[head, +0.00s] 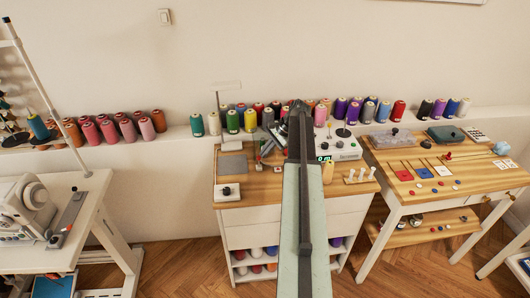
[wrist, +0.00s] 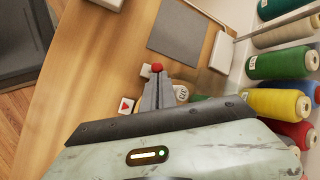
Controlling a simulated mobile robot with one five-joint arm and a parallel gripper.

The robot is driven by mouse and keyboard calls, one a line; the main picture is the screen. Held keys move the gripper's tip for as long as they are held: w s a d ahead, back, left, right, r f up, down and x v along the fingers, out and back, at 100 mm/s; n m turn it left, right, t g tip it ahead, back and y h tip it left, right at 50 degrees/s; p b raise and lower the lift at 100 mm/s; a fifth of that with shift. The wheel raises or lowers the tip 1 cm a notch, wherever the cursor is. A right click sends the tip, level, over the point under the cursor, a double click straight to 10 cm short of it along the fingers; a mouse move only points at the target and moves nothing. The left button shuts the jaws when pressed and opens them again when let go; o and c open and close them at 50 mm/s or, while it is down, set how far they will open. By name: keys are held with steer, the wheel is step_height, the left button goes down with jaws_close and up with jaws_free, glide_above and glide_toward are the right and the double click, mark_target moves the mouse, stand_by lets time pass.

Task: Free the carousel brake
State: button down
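A small red knob (wrist: 157,68) stands over the wooden table just past my fingertips in the wrist view; in the head view a small red knob (head: 267,148) shows left of my arm. It may be the brake's handle, but I cannot tell. My gripper (wrist: 158,84) points at it with its grey fingers together. Whether the fingertips touch the knob is unclear. No carousel shows clearly; my arm hides part of the table.
A grey mat (head: 233,166) and a white box with a black knob (head: 228,192) lie on the table's left. Thread cones (wrist: 281,66) line the ledge behind.

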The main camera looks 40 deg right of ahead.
stand_by(0.4)
steer(key=shift+r+p, duration=0.8)
steer(key=s+f+p+v, duration=0.1)
steer(key=s+p+v, duration=0.1)
steer(key=p+v, duration=0.8)
steer(key=v, duration=0.3)
steer(key=shift+s+a, duration=0.15)
steer(key=shift+s, duration=0.15)
steer(key=shift+f, duration=0.1)
